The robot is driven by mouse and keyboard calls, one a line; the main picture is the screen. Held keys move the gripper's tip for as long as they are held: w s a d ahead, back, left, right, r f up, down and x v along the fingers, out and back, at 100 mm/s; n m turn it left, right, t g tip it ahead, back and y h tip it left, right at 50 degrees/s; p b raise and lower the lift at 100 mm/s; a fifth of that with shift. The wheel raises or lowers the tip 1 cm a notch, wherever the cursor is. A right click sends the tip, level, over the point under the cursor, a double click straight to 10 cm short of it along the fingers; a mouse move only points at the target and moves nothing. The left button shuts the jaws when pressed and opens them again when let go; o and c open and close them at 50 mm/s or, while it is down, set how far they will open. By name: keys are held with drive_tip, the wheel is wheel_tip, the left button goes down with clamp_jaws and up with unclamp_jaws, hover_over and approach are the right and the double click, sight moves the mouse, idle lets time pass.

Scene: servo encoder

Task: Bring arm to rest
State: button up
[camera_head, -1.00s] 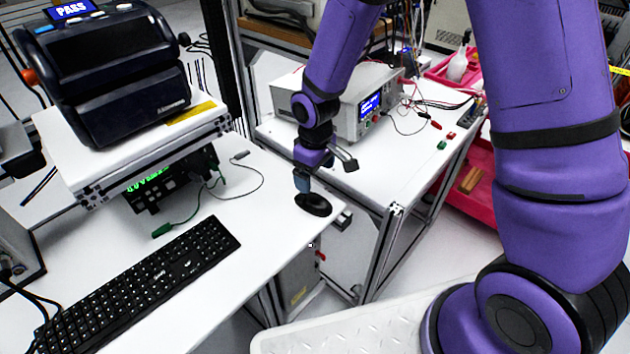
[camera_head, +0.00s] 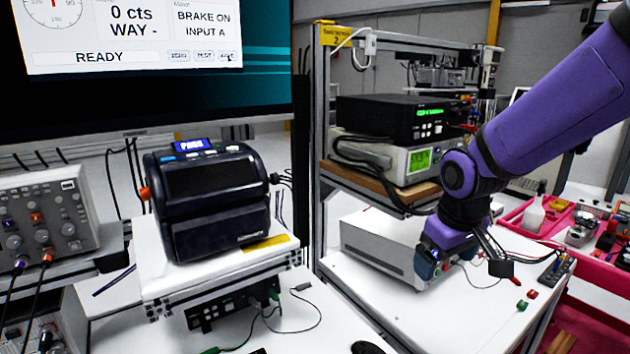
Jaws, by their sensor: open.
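My purple arm (camera_head: 545,95) reaches in from the right edge of the head view. Its end, my gripper (camera_head: 470,268), hangs in front of the white bench instrument (camera_head: 380,255) and above the right-hand table (camera_head: 455,325). The jaws are open, and I see nothing between them. Part of the instrument's front is hidden behind the wrist. I cannot tell how close the fingers are to the instrument.
The black tester (camera_head: 210,200) showing PASS stands on a white raised platform (camera_head: 160,290). A monitor (camera_head: 150,80) reads READY. Stacked instruments (camera_head: 400,118) sit on a shelf behind the wrist. Red bins (camera_head: 585,275) are at the right. A black mouse (camera_head: 367,348) is at the bottom edge.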

drive_tip(key=s+d+r+m+t, duration=0.1)
drive_tip(key=s+d+r+m, duration=0.1)
drive_tip(key=s+r, duration=0.4)
drive_tip(key=s+d+r+m+t, duration=0.1)
drive_tip(key=s+d+r, duration=0.4)
drive_tip(key=s, duration=0.6)
drive_tip(key=shift+s+d+r+m+t, duration=0.25)
drive_tip(key=shift+s+r+m+t, duration=0.15)
drive_tip(key=shift+r+m, duration=0.4)
drive_tip(key=shift+w, duration=0.1)
idle(1.2)
